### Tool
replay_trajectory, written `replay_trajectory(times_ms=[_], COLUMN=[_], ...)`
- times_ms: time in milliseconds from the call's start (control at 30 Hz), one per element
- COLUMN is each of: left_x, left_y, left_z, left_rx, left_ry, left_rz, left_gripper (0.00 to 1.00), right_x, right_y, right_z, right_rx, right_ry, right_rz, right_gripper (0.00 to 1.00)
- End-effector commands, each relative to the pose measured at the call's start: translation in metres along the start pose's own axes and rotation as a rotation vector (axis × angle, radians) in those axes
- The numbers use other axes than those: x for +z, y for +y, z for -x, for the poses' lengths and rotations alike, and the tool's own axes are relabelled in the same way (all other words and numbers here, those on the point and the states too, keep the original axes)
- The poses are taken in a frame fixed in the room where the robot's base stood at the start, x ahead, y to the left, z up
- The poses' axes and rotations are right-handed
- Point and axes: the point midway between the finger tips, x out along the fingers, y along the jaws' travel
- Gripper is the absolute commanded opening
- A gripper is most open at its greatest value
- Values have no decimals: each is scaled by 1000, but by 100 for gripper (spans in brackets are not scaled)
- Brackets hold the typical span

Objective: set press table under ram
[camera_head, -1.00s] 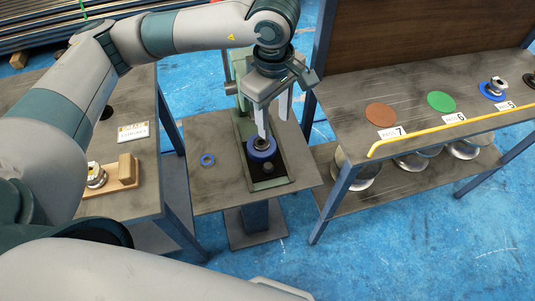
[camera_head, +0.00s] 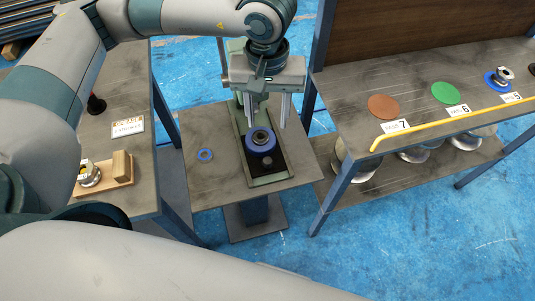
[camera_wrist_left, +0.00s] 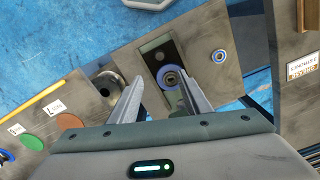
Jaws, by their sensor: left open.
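The press table is a blue round piece with a dark and metal centre (camera_head: 261,142). It sits on the green press frame (camera_head: 281,181) on the small middle bench, beside a dark knob (camera_head: 268,164). It also shows in the left wrist view (camera_wrist_left: 172,77), beyond the fingertips. My left gripper (camera_head: 264,122) is open and empty, its fingers pointing down just behind and above the blue piece. No contact is visible. The ram is largely hidden behind the gripper and arm. My right gripper is not in view.
A blue ring (camera_head: 205,154) lies on the middle bench. The left bench holds a wooden block tray (camera_head: 117,172) and a label card (camera_head: 127,127). The right bench has coloured discs (camera_head: 383,106), a yellow rail (camera_head: 440,131) and metal parts on the shelf below. Blue floor lies between benches.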

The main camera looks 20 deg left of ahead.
Motion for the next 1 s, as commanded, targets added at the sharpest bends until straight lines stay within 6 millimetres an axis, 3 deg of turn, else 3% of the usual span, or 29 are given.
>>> replay_trajectory(times_ms=[267,467,567,1000], left_x=[0,1,1,1], left_y=[0,-1,-1,-1], left_z=[-20,-49,-66,-143], left_rx=[-1,-3,-3,-3], left_ry=[-3,-4,-5,-2], left_rz=[2,3,3,2], left_gripper=[44,44,44,44], right_x=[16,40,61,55], right_y=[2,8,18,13], right_z=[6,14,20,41], right_rx=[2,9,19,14], right_ry=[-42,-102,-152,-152], right_rz=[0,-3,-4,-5], right_gripper=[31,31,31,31])
